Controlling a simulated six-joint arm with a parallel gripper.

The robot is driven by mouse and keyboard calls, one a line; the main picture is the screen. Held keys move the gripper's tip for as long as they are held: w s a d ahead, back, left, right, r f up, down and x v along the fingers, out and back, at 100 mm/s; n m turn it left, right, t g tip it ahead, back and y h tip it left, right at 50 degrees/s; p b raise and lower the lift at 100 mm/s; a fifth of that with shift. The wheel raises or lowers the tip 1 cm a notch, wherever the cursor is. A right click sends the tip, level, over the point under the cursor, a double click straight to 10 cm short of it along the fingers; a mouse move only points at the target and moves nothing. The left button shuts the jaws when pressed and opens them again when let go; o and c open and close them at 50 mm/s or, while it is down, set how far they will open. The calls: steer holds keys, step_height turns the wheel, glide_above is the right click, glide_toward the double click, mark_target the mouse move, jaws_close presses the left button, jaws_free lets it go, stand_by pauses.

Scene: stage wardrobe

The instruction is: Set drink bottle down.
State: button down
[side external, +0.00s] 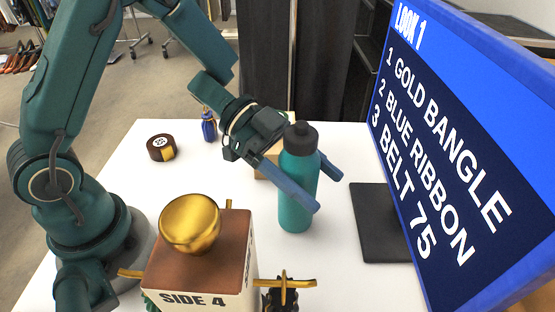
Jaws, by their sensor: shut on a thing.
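A teal drink bottle (297,190) with a dark grey cap stands upright to the right of the middle of the white table. My gripper (325,188) is shut on the bottle's upper body, with one blue-grey finger across its front and the other at its right side. The bottle's base looks to be at or very near the table top; I cannot tell whether it touches.
A monitor (450,140) on a dark base (378,222) stands close on the right. A brown box with gold hooks (205,245) and a gold knob fills the front. A tape roll (161,148) and a blue item (209,128) lie at the back left. A tan box is partly hidden behind the gripper.

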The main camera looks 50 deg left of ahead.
steer(key=shift+f, duration=0.4)
steer(key=shift+f, duration=0.15)
jaws_free()
